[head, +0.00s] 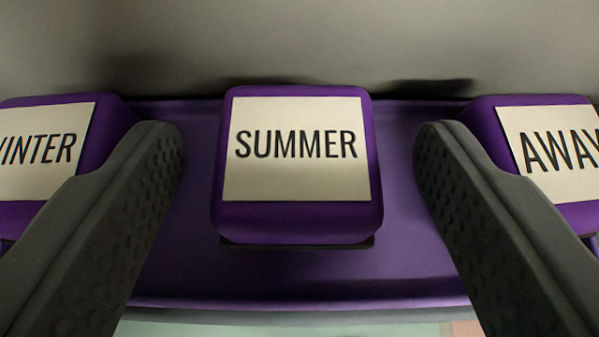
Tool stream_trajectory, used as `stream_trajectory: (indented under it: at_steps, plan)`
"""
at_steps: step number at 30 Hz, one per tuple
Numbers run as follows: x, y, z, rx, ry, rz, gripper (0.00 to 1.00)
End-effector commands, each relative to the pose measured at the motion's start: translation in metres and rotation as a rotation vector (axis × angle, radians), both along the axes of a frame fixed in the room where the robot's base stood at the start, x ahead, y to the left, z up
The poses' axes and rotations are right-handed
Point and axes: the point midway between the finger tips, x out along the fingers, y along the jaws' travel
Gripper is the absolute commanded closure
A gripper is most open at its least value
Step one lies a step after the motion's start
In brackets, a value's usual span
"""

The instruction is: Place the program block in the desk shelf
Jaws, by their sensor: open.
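A purple block with a cream label reading "SUMMER" (296,215) stands upright in the middle of the head view, on a purple shelf (180,270). My gripper (298,165) is open, with one dark dimpled finger on each side of this block. There is a clear gap between each finger and the block, and neither touches it. Whether the purple shelf is the desk shelf of the task, I cannot tell.
A block labelled "WINTER" (45,150), partly cut off, is at the left, and one labelled "AWAY" (555,150) is at the right. Both are partly behind my fingers. A grey wall (300,40) rises behind the shelf.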

Motion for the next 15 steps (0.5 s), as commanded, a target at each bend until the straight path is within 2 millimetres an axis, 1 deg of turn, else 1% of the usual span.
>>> stream_trajectory:
  at_steps: [1,3,9,15]
  plan:
    - [-0.008,0.000,0.006,0.001,-0.001,0.000,0.35]
    - [-0.017,0.000,0.010,0.001,0.000,0.000,0.35]
    - [-0.044,0.000,0.026,0.002,-0.003,-0.001,0.35]
    - [-0.067,0.001,0.037,0.002,-0.002,0.000,0.35]
